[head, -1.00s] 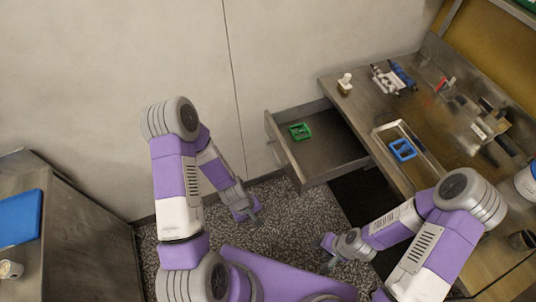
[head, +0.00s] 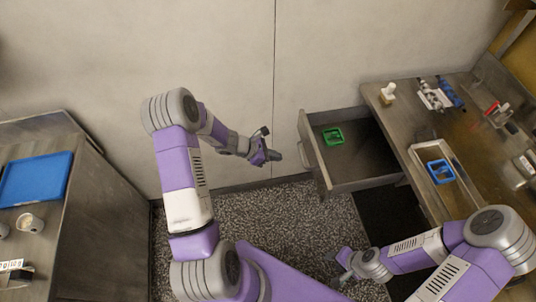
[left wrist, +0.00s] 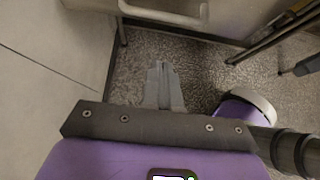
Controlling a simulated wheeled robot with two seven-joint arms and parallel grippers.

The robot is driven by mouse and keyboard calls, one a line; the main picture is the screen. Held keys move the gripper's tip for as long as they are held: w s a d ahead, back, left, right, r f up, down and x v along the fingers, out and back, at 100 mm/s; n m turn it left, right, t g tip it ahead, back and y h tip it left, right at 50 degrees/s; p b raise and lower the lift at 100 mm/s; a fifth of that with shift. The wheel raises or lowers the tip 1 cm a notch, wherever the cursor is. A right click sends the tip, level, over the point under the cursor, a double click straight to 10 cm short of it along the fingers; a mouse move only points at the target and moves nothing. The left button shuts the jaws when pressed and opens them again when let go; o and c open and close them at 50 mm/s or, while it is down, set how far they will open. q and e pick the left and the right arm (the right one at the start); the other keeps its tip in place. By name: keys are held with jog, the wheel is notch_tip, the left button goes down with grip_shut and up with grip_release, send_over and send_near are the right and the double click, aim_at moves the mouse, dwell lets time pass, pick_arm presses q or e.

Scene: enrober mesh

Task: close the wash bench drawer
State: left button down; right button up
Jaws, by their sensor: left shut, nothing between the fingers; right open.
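The wash bench drawer (head: 368,166) stands pulled out from the left side of the bench (head: 440,128), with a green square item (head: 333,136) lying inside. Its front panel and handle (head: 305,150) face left, and the handle also shows at the top of the left wrist view (left wrist: 165,14). My left gripper (head: 277,156) is shut and empty, just left of the drawer front and apart from it. Its closed fingers (left wrist: 163,85) point toward the handle in the left wrist view. My right gripper (head: 340,266) is open and empty, low in front of the bench.
On the bench are a tray (head: 419,153) with a blue square item (head: 440,171), a small white-topped object (head: 388,93) and several tools. A cabinet with a blue board (head: 36,180) stands at the left. Speckled floor (head: 270,215) lies clear between; the wall is behind.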

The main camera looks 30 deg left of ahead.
pick_arm(q)
jog(key=w+d+f, duration=0.1)
jog(key=w+d, duration=0.3)
jog(key=d, duration=0.1)
jog(key=shift+w+d+f, duration=0.15)
jog(key=shift+f, duration=0.15)
jog(key=shift+w+b, duration=0.1)
jog(key=shift+b, duration=0.2)
